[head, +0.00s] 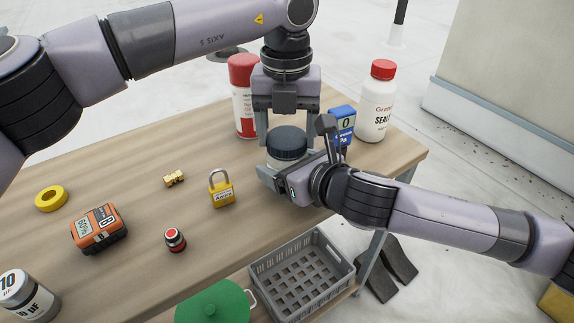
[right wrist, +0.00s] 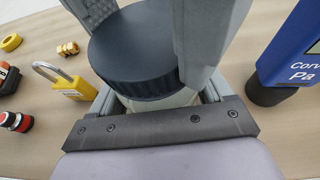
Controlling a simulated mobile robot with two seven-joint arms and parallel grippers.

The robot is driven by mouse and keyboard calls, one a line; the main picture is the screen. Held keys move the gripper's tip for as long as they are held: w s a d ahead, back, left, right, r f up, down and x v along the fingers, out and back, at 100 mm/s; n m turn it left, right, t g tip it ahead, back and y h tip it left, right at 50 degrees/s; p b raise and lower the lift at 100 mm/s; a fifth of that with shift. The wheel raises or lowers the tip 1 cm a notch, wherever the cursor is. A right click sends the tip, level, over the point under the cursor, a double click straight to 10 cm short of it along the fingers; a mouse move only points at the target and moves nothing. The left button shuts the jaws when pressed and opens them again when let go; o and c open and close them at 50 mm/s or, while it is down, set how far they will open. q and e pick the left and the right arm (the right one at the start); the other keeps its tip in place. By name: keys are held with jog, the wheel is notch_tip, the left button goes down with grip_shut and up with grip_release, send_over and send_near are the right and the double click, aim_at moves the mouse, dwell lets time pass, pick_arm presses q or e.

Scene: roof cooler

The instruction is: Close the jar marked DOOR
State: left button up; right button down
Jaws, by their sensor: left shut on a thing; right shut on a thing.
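A jar with a dark ribbed lid (head: 287,141) and a pale body (head: 283,159) stands upright near the back right of the table. The lid also shows large in the right wrist view (right wrist: 135,50), on top of the jar. Any marking on the jar is hidden. My left gripper (head: 288,137) comes down from above, shut with its fingers on either side of the lid. My right gripper (head: 284,166) comes in low from the right, shut around the jar's body; its fingers flank the body in the right wrist view (right wrist: 158,103).
Close by stand a blue meter (head: 342,124), a white red-capped bottle (head: 377,105) and a red-capped can (head: 243,100). A yellow padlock (head: 222,193), brass fitting (head: 174,179), red button (head: 175,240), orange device (head: 98,229) and yellow ring (head: 51,198) lie left. A grey crate (head: 345,272) sits below.

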pick_arm(q)
jog(key=o, duration=1.2)
jog(key=shift+c, duration=0.2)
jog(key=shift+r, duration=0.1)
jog(key=shift+r, duration=2.15)
jog(key=shift+c, duration=0.3)
jog(key=shift+r+n, duration=1.5)
jog(key=shift+r, duration=0.25)
